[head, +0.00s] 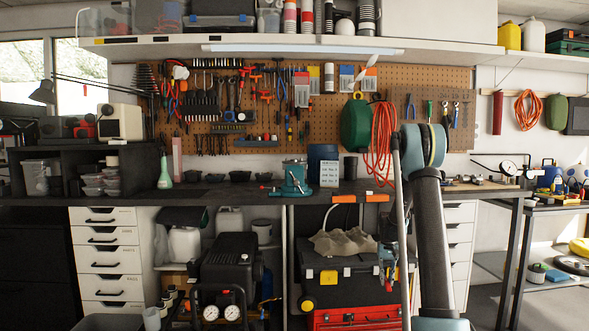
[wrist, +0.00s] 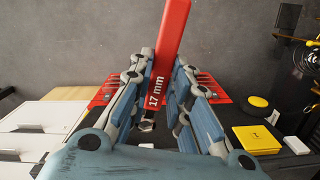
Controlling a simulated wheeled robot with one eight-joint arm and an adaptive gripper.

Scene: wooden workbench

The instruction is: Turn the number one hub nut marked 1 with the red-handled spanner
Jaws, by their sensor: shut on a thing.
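The red-handled spanner (wrist: 173,38) is in the wrist view, its flat red handle marked "17 mm" and pointing up the picture. My gripper (wrist: 163,88) is shut on this handle, with a grey-blue finger on each side. A small metal part (wrist: 147,122) shows below the handle, partly hidden between the fingers. In the head view my gripper (head: 388,262) hangs low in front of the black toolbox, and the spanner is too small there to tell apart. I cannot make out a hub nut marked 1 in either view.
The workbench (head: 235,190) carries a teal vise (head: 291,180). Below it are a black compressor (head: 230,275), a black toolbox (head: 335,278) with a grey cloth on top, and white drawers (head: 107,255). A pegboard of tools (head: 320,80) hangs behind. A darker side table (head: 545,204) stands at right.

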